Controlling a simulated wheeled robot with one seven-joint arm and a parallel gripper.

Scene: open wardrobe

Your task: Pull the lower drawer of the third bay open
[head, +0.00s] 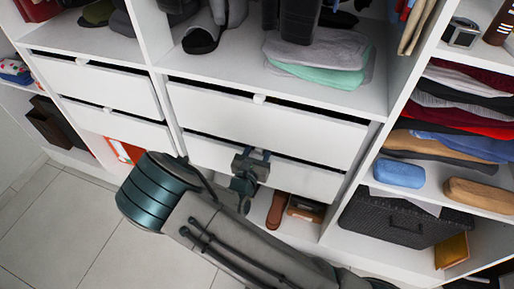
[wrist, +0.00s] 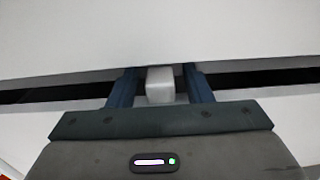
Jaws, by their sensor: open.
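The lower drawer (head: 308,180) is the lower white front in the bay right of centre in the head view. A narrow dark gap runs along its top edge. My gripper (head: 256,158) is at this front, near the top edge, and hides the knob in the head view. In the wrist view, the small white knob (wrist: 160,86) stands between the two blue fingers of my gripper (wrist: 160,90). The fingers are apart, one on each side of the knob. A slim gap shows on each side, so they do not look clamped on it.
The upper drawer (head: 265,125) with its white knob (head: 259,98) is just above. Two more drawers (head: 98,85) are in the bay to the left. Shoes (head: 277,210) sit below the lower drawer. A black box (head: 390,218) is to the right. Tiled floor (head: 60,225) is free at left.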

